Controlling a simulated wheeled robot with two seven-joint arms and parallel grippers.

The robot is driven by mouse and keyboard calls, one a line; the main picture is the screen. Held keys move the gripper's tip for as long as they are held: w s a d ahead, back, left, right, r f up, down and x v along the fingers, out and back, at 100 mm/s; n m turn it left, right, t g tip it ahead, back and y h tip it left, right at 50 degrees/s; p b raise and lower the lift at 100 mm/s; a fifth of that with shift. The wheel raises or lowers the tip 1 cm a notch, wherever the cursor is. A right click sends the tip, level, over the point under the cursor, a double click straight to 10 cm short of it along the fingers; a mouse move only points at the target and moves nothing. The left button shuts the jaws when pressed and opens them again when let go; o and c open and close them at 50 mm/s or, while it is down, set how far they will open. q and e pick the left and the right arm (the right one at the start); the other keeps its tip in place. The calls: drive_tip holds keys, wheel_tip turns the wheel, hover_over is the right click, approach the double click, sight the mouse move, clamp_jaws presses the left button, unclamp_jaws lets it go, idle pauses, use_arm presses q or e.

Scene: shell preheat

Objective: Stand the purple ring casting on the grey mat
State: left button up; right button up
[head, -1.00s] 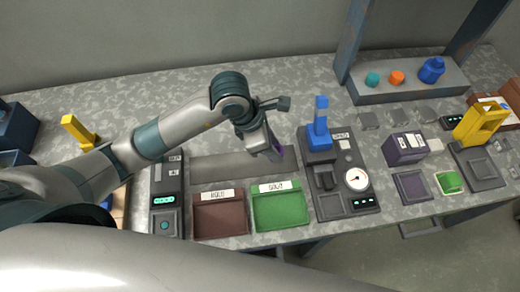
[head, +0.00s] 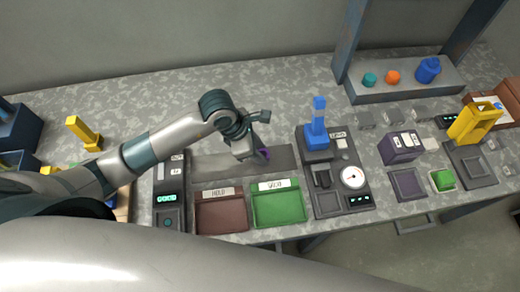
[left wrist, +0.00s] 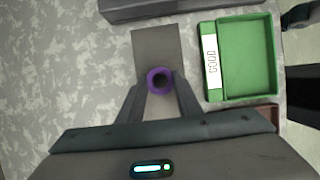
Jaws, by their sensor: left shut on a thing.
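The purple ring casting (head: 264,154) is in the jaws of my left gripper (head: 257,152). In the left wrist view the ring (left wrist: 149,80) sits between the two fingertips, with its round opening facing the camera. The grey mat (head: 215,166) is a long flat strip behind the two trays. In the left wrist view the mat (left wrist: 155,42) lies under and beyond the ring. The ring is over the mat; I cannot tell whether it touches it. My right gripper is not in view.
A brown tray (head: 221,230) and a green GOOD tray (head: 277,223) stand in front of the mat. A gauge station with a blue handle (head: 318,130) is to the right, and a dark unit with a lit display (head: 168,198) to the left. The bench behind is clear.

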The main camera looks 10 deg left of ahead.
use_arm(q)
drive_tip(key=shift+f, duration=0.3)
drive_tip(key=shift+f, duration=0.15)
drive_tip(key=o, duration=1.2)
drive_tip(key=shift+r, duration=0.2)
drive_tip(key=b+v, duration=0.2)
drive_tip(key=v, duration=0.9)
drive_tip(key=shift+a+r+b, duration=0.25)
drive_tip(key=shift+r+b, duration=0.1)
drive_tip(key=shift+b, duration=0.05)
